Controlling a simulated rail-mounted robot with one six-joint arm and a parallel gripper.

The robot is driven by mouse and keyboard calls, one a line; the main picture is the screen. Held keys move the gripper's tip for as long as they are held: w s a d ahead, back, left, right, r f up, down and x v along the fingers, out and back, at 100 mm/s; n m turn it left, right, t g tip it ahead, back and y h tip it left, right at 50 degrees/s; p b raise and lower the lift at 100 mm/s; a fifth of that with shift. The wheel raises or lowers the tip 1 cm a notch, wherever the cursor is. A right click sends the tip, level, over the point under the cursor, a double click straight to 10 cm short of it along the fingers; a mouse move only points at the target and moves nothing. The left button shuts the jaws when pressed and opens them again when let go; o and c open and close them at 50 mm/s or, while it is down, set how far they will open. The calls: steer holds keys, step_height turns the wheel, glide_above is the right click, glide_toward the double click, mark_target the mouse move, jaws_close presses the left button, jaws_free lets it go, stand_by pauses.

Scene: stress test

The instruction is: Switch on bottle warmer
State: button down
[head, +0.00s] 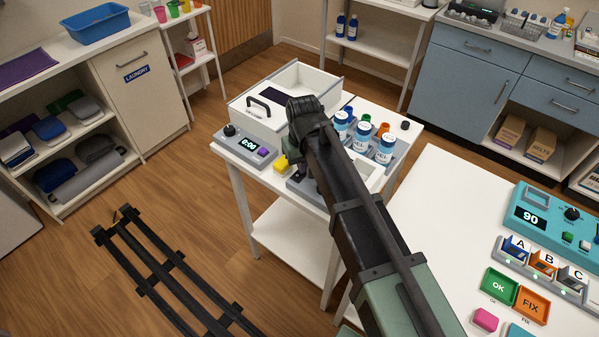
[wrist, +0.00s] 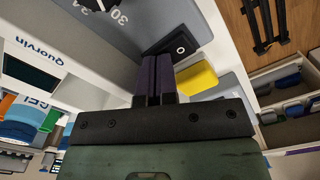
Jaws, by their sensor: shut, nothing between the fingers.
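The bottle warmer shows close up in the wrist view as a grey panel (wrist: 120,45) with a dial marked 24 and 30, on a white body lettered "Quorvin". A black rocker switch (wrist: 181,45) marked O sits at the panel's edge. My gripper (wrist: 158,62) is shut and empty, its dark fingertips overlapping the lower left edge of the switch in the picture. I cannot tell whether they touch it.
A yellow block (head: 281,163) lies close beside the warmer, right of my fingers in the wrist view (wrist: 197,78). A timer (head: 247,146) reading 0:00 and a white box (head: 272,105) with a black handle stand left and behind. Several labelled bottles (head: 362,135) stand right of my arm.

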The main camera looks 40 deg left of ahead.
step_height(320, 180, up, 7)
steer(key=p, duration=0.7)
steer(key=shift+r, duration=0.15)
steer(key=w+d+m, duration=0.1)
steer(key=d+m, duration=1)
steer(key=d, duration=3.9)
steer(key=shift+w+m, duration=0.3)
steer(key=shift+w, duration=0.05)
steer(key=shift+d, duration=0.1)
